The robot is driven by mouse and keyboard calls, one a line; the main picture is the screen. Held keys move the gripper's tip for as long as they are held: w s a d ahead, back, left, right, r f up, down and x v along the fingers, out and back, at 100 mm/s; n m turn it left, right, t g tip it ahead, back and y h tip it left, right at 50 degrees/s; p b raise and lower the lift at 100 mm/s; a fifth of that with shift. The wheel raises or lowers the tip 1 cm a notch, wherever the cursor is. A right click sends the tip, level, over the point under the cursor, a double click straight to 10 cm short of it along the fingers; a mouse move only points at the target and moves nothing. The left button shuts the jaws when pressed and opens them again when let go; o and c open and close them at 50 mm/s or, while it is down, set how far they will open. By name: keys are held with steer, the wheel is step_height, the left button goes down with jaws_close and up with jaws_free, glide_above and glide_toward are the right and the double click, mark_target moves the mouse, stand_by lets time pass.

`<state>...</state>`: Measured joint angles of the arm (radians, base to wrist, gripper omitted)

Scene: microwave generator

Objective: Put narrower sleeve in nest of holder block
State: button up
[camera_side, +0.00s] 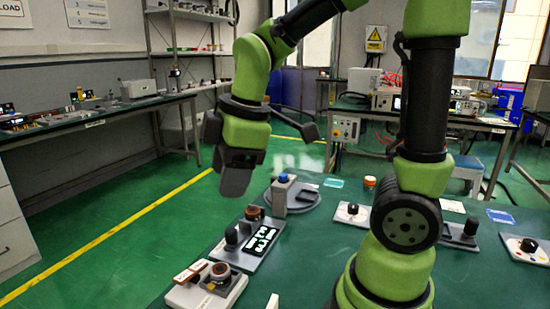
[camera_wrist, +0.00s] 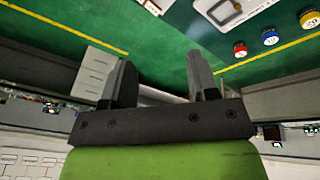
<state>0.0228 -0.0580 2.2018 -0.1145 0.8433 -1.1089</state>
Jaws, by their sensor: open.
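My gripper (camera_side: 236,180) hangs in the air over the left part of the green table in the side view, tilted and empty. In the wrist view its two dark fingers (camera_wrist: 159,68) stand wide apart with nothing between them. A pale base at the table's front left carries a dark block with a brown-rimmed round part (camera_side: 220,271); it may be the holder block. A brown cylindrical piece (camera_side: 254,212) stands at the back of a grey display unit. I cannot tell which piece is the narrower sleeve. Neither piece is recognisable in the wrist view.
The grey unit with a lit display (camera_side: 262,239) and dark knob stands behind the pale base. A round grey platform (camera_side: 305,200) and a blue-topped post (camera_side: 283,180) are farther back. White knob panels (camera_side: 352,213) (camera_side: 525,246) lie to the right. The table's front middle looks clear.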

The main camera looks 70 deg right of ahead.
steer(key=s+a+r+m+t+y, duration=0.1)
steer(key=s+r+m+t, duration=0.3)
steer(key=s+m, duration=0.5)
steer(key=a+r+m, duration=0.1)
steer(key=m, duration=0.3)
steer(key=shift+s, duration=0.25)
